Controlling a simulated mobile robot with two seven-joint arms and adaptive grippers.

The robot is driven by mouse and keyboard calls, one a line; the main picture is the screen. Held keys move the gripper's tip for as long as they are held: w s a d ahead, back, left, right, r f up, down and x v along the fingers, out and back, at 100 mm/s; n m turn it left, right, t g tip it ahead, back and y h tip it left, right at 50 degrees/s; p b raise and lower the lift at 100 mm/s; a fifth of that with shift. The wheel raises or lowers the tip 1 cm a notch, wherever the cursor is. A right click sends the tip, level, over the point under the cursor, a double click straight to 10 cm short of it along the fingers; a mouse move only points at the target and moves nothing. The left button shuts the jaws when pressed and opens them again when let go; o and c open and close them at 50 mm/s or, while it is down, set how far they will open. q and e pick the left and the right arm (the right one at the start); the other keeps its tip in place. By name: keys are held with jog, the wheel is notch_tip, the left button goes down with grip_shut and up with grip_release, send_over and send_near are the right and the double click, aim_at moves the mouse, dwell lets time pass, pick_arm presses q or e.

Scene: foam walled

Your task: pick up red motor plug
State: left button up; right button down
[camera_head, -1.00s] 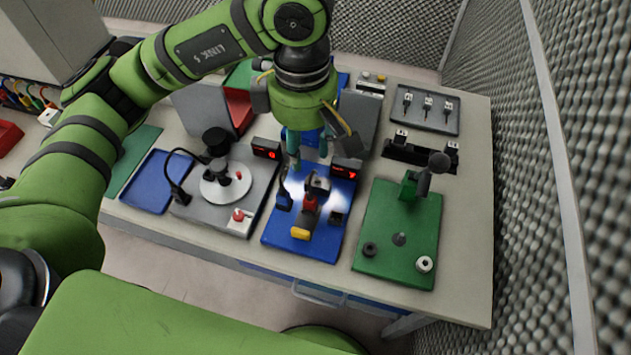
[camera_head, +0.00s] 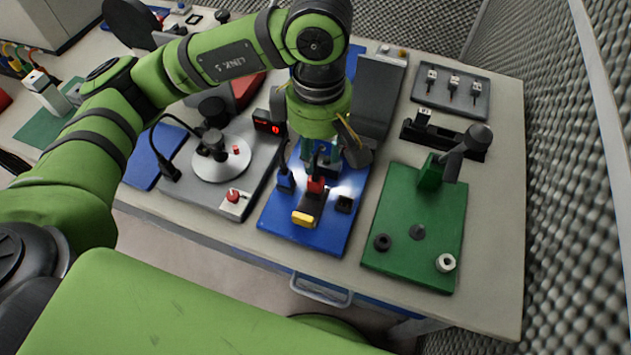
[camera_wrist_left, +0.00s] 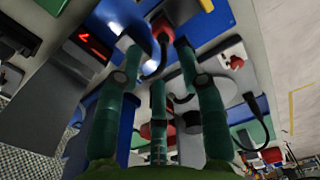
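A red part (camera_head: 316,184), which looks like the red motor plug, is on a dark motor-like piece with a yellow end (camera_head: 304,218) on the blue board (camera_head: 330,238). My left gripper (camera_head: 324,160) points down just above and behind it, its fingertips partly hidden. In the left wrist view the green fingers of my left gripper (camera_wrist_left: 158,58) are spread with nothing between their tips. A red part (camera_wrist_left: 161,24) shows beyond the tips. I cannot tell whether a finger touches it. My right gripper is not in view.
A grey board with a round white disc (camera_head: 221,160) lies to the left. A green board with a post (camera_head: 424,228) lies to the right. A red display box (camera_head: 268,123) stands close beside the gripper. Foam walls (camera_head: 570,150) bound the right side.

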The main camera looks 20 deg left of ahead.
aim_at(315, 172)
pick_arm(q)
jog(key=f+p, duration=0.1)
jog(key=f, duration=0.2)
jog(key=shift+s+a+f+p, duration=0.15)
jog(key=shift+a+f+p, duration=0.05)
jog(key=shift+f+p, duration=0.15)
jog(key=shift+f, duration=0.5)
grip_shut()
